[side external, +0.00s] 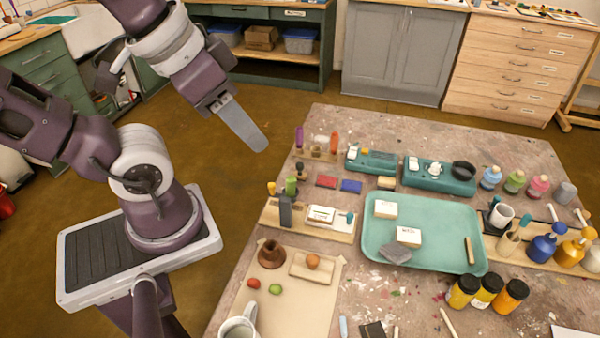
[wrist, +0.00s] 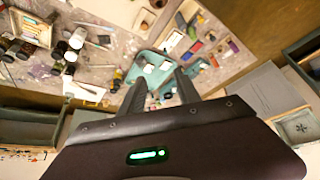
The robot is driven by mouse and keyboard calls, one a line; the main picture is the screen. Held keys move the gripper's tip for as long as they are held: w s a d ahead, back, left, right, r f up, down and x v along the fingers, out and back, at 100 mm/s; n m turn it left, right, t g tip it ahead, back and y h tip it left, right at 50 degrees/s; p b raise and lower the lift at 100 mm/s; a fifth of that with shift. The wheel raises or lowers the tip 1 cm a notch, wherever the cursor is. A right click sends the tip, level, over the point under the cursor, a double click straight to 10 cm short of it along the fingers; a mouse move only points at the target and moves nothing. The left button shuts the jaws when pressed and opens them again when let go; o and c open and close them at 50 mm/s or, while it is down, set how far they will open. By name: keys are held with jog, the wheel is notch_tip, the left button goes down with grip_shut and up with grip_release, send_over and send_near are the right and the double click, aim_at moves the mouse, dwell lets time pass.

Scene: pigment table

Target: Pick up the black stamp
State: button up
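A small dark, black-looking knobbed piece (side external: 301,169), which looks like the black stamp, stands upright at the left part of the table, behind a green piece (side external: 290,186). It is too small to be sure of its shape. I cannot pick it out in the wrist view. My gripper (side external: 257,146) hangs in the air to the left of the table, above and apart from the stamp. In the wrist view my gripper (wrist: 160,78) has its two fingers spread with nothing between them, so it is open and empty.
A teal tray (side external: 450,207) with pale blocks fills the table's middle. Red (side external: 326,181) and blue (side external: 351,186) pads lie right of the dark piece. A wooden rack (side external: 335,228) with an upright grey block (side external: 285,210) is in front. Paint jars (side external: 464,291) stand at right.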

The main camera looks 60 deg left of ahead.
jog(key=shift+o, duration=1)
